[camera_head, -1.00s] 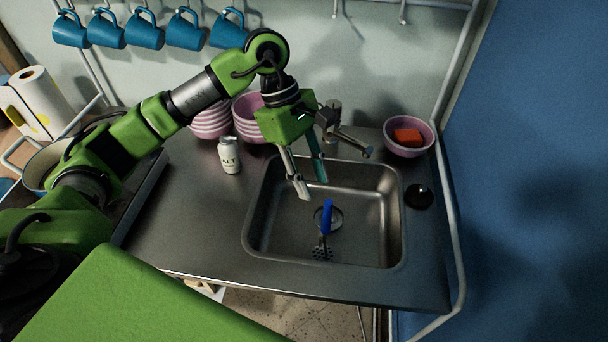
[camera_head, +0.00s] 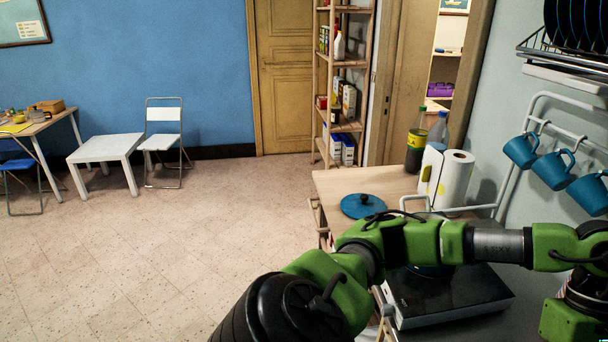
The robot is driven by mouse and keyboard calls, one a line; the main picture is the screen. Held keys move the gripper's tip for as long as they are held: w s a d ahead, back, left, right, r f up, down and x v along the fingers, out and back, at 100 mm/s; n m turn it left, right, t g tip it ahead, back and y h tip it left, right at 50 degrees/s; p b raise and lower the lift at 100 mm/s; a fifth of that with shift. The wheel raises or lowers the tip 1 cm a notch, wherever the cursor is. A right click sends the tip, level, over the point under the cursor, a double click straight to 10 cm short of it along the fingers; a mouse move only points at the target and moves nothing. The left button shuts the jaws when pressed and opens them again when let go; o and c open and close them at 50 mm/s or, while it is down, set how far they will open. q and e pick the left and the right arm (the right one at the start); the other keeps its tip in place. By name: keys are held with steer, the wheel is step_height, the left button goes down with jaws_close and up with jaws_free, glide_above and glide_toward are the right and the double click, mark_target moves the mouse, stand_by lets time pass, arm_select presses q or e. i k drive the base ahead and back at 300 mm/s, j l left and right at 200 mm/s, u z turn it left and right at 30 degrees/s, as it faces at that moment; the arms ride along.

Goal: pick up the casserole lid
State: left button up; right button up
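The blue casserole lid (camera_head: 363,207), round with a dark knob, lies flat on the wooden counter (camera_head: 335,184), near its left edge. My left arm crosses the lower right of the head view in front of the hob. Only the green body of my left gripper shows at the bottom right edge; its fingers are outside the picture. It is well to the right of the lid and not touching it. A little blue shows behind the arm on the hob, mostly hidden. My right gripper is not seen.
Behind the lid stand a paper towel roll (camera_head: 457,180), a dark bottle (camera_head: 415,150) and a clear bottle. A black hob (camera_head: 450,297) lies nearer. Blue mugs (camera_head: 521,150) hang at right. The tiled floor (camera_head: 180,240) left of the counter is open.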

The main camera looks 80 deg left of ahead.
mark_target(357, 206)
steer(key=u, duration=2.2)
